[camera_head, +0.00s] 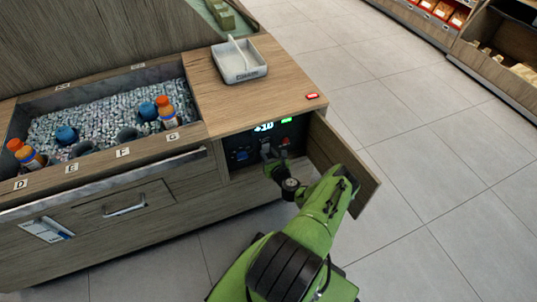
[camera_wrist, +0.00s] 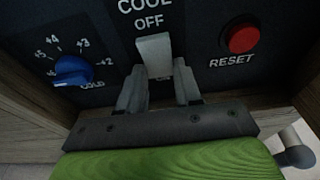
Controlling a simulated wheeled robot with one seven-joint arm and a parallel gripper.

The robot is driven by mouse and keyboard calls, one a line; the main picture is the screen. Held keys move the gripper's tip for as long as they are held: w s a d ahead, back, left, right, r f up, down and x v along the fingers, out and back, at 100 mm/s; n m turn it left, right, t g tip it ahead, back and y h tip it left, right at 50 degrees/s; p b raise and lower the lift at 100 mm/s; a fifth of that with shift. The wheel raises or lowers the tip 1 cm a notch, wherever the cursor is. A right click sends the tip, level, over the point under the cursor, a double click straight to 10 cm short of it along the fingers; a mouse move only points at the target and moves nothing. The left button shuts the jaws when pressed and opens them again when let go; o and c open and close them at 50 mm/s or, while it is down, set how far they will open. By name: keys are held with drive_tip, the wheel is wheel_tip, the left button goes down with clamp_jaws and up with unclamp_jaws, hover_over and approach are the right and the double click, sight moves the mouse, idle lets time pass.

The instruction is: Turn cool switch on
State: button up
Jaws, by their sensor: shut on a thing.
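The cool switch (camera_wrist: 153,48) is a light grey lever on a dark control panel (camera_wrist: 200,20), under the white words COOL and OFF. My gripper (camera_wrist: 158,76) has a finger on each side of the lever and is shut on it. In the head view my gripper (camera_head: 270,156) reaches into the open cabinet compartment and covers the switch. The display (camera_head: 264,127) above it appears to read +10, with a small green light (camera_head: 287,120) beside it.
A blue temperature knob (camera_wrist: 73,71) sits left of the lever, and a red RESET button (camera_wrist: 244,39) sits right. The open cabinet door (camera_head: 342,165) stands close to my arm. Above are a grey tray (camera_head: 239,62) and a chilled bin (camera_head: 100,110) with bottles.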

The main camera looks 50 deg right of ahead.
drive_tip(key=shift+f+t+h, duration=0.2)
drive_tip(key=shift+t+h, duration=0.1)
drive_tip(key=shift+t, duration=0.3)
drive_tip(key=o, duration=1.1)
drive_tip(key=shift+c, duration=0.2)
drive_tip(key=p+v, duration=0.1)
drive_tip(key=v, duration=1.4)
drive_tip(key=shift+s+a+p, duration=0.2)
drive_tip(key=shift+s+p, duration=0.1)
drive_tip(key=shift+p, duration=0.05)
drive_tip(key=shift+w, duration=0.1)
